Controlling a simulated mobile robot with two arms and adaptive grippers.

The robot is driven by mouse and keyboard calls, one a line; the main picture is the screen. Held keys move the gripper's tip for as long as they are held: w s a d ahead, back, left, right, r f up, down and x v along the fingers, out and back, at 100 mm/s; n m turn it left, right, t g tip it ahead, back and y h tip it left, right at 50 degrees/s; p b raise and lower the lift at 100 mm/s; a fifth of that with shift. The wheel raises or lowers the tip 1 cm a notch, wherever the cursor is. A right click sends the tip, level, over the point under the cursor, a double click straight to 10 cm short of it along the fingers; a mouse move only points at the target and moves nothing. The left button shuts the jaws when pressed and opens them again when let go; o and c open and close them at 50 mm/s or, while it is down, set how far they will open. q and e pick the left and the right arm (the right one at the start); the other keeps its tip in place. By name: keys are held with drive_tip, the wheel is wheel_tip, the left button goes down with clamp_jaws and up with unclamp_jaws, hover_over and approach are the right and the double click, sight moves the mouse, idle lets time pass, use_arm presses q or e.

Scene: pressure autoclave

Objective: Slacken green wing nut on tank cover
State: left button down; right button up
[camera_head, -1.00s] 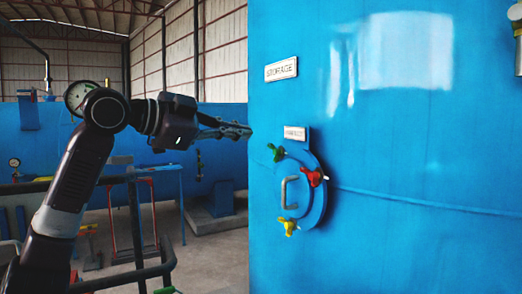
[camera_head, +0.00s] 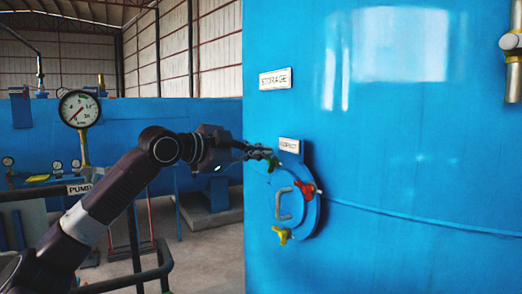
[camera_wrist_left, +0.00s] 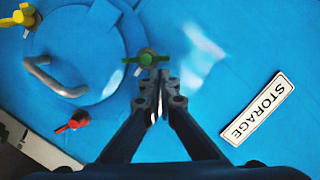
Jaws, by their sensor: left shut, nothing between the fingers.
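The round blue tank cover (camera_head: 264,208) is on the side of the blue storage tank, with a bent grey handle (camera_head: 279,205). The green wing nut (camera_head: 272,164) at its upper left is partly hidden by my left gripper (camera_head: 268,153) in the head view. The wrist view shows the green wing nut (camera_wrist_left: 146,58) clearly, just beyond the fingertips. My left gripper (camera_wrist_left: 158,78) is shut and empty. Whether the tips touch the nut I cannot tell. The red wing nut (camera_head: 305,190) and yellow wing nut (camera_head: 282,235) are also on the cover. My right gripper is not in view.
A STORAGE plate (camera_head: 275,79) is above the cover, and a smaller sign (camera_head: 289,146) is just over it. A pressure gauge (camera_head: 80,109) and dark railing (camera_head: 125,277) are at the left. The tank wall right of the cover is clear.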

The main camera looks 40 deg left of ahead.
use_arm(q)
drive_tip(key=shift+w+a+f, duration=0.1)
drive_tip(key=shift+a+f, duration=0.1)
drive_tip(key=shift+a, duration=0.1)
drive_tip(key=shift+d, duration=0.1)
